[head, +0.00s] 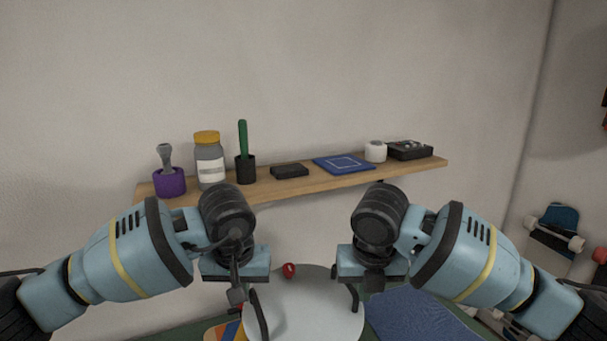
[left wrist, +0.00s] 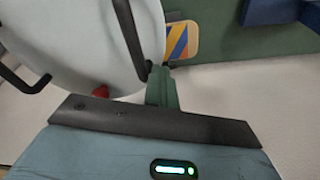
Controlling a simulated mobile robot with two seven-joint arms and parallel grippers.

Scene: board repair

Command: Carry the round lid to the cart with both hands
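The round lid (head: 310,310) is a pale disc at the bottom middle of the head view, with a red knob (head: 289,270) at its far edge and a dark handle at each side. It also fills the upper left of the left wrist view (left wrist: 70,40). My left gripper (head: 240,293) is at the lid's left handle; its fingers look closed there. My right gripper (head: 368,285) is at the right handle and looks closed on it, though its fingertips are partly hidden. The lid sits between both grippers. The cart is not clearly in view.
A wooden wall shelf (head: 300,187) above holds a purple pot, a jar, a green-handled tool, a blue board and small dark boxes. Below are a striped orange and blue board (head: 226,331) and a dark blue textured surface (head: 420,317).

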